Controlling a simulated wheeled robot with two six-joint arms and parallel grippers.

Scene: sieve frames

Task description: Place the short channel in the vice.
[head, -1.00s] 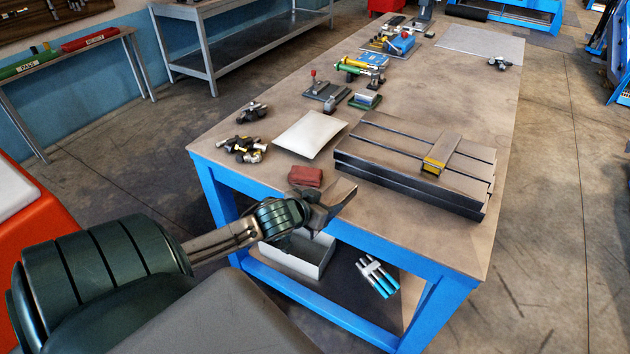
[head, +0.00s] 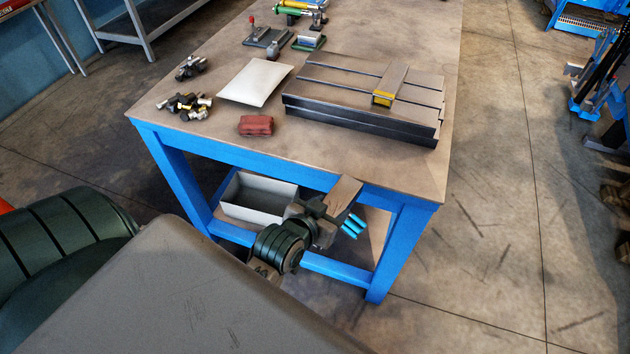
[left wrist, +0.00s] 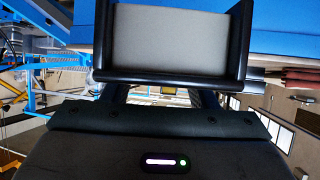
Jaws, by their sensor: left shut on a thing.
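My left gripper (head: 320,214) is shut on the short channel (head: 343,191), in front of the table's near edge. The channel shows tan and tilted in the head view, overlapping the blue table frame. In the left wrist view the channel (left wrist: 178,40) fills the upper middle, with a pale grey web and dark flanges at each side. The gripper's fingers (left wrist: 160,94) meet its near side; their tips are hidden. I cannot pick out a vice with certainty. A slotted metal block (head: 365,125) on the table carries a short bar (head: 393,80) with a yellow end. My right gripper is not in view.
The blue-framed table (head: 280,158) has a bare strip along its front and right. A white bin (head: 258,203) and cyan-handled tools (head: 353,225) are on the lower shelf.

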